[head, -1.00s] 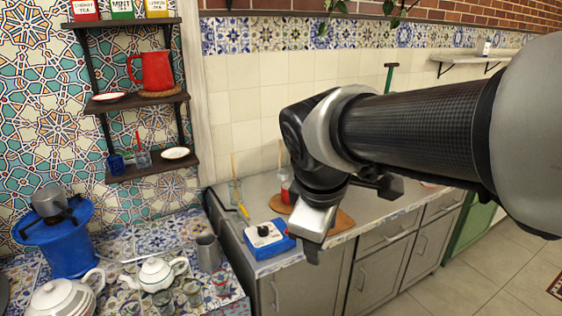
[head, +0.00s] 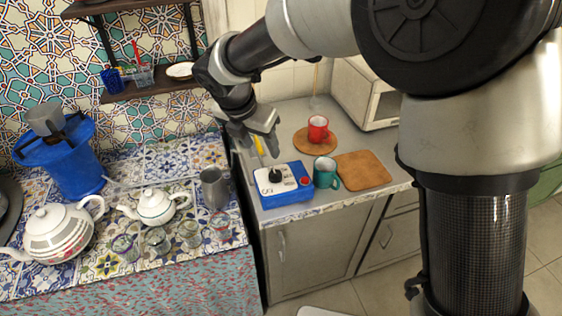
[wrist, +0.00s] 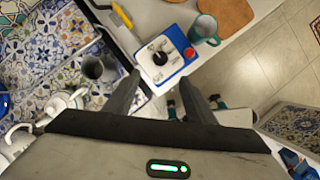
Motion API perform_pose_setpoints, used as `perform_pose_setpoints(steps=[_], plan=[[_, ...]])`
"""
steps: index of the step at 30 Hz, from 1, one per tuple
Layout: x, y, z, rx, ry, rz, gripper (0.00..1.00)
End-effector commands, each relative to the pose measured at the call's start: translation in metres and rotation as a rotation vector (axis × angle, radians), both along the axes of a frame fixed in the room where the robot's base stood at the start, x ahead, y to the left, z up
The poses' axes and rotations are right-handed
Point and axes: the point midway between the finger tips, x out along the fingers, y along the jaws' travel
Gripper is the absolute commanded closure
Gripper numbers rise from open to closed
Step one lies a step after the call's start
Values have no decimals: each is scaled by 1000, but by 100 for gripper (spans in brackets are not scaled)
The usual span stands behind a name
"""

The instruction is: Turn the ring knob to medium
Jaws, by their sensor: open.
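The wrist view also shows the knob (wrist: 160,58) beyond the fingertips. I cannot read the knob's setting marks. My gripper (head: 264,150) is above and slightly behind the box in the head view, apart from the knob. Its two fingers (wrist: 153,95) are spread with nothing between them.
A teal mug (head: 326,174) stands right beside the box. A red mug (head: 318,129) sits on a round board, next to a square cork board (head: 362,171). A grey metal cup (head: 214,188), white teapots (head: 155,206) and glasses stand on the tiled table to the left.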

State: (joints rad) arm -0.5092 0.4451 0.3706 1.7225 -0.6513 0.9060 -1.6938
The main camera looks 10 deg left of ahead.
Motion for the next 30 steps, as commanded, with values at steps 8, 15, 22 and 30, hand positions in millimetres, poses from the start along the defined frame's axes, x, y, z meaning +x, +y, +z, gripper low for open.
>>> perform_pose_setpoints(steps=[8,15,22,30], plan=[[21,-7,-56,-3,4,-5,50],[40,-12,-104,-2,4,-6,50],[54,-15,-137,-1,1,-5,50],[60,-16,-148,1,1,-5,50]])
